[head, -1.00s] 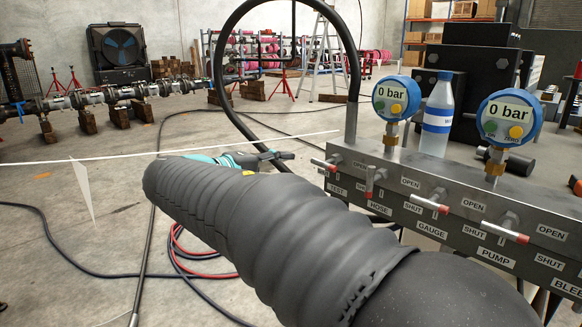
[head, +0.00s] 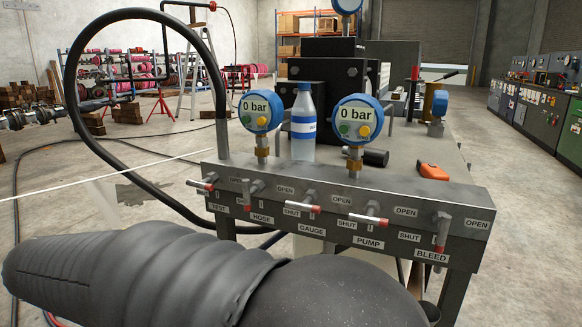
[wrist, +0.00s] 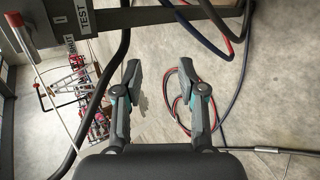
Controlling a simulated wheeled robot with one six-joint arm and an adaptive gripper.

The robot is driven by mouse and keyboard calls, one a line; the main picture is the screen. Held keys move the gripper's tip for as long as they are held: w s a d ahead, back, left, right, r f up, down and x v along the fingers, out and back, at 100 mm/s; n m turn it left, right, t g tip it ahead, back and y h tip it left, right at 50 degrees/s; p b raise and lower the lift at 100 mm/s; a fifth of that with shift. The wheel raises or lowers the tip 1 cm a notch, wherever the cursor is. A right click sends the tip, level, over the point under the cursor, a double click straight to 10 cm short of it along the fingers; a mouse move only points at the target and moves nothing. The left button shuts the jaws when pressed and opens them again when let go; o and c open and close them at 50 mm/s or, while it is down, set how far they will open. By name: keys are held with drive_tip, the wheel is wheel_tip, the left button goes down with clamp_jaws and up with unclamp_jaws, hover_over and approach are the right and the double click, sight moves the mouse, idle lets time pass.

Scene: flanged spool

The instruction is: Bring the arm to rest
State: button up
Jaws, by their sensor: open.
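My gripper (wrist: 160,85) shows in the wrist view with its two fingers spread apart and nothing between them. The concrete floor lies beyond the fingertips. In the head view my arm, in its dark ribbed cover, crosses the lower left, and the gripper is out of sight there. The valve panel (head: 330,204) stands just beyond the arm, with red-tipped handles at TEST, HOSE, GAUGE, PUMP and BLEED. In the wrist view the TEST end of the panel (wrist: 165,17) is close above the fingers.
Two gauges (head: 261,110) (head: 358,119) read 0 bar. A bottle (head: 303,122) and an orange tool (head: 433,172) are on the bench behind the panel. A black hose (head: 72,110) arches at the left. Red and dark hoses (wrist: 188,95) lie on the floor near the gripper.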

drive_tip(key=s+d+f+m+g+y, duration=0.1)
drive_tip(key=s+d+f+m+g, duration=0.25)
drive_tip(key=d, duration=0.75)
drive_tip(key=s+d+f+m+g+y, duration=0.1)
drive_tip(key=s+d+f+m+g, duration=0.2)
drive_tip(key=d, duration=0.8)
drive_tip(key=s+d+m+t, duration=0.1)
drive_tip(key=s+d+m, duration=0.3)
drive_tip(key=d, duration=0.6)
drive_tip(key=s+d+m+y, duration=0.1)
drive_tip(key=s+d+m, duration=0.4)
drive_tip(key=d, duration=0.5)
drive_tip(key=shift+s+r+t+y, duration=0.3)
drive_tip(key=shift+s+r+t, duration=0.05)
drive_tip(key=shift+s+r, duration=0.1)
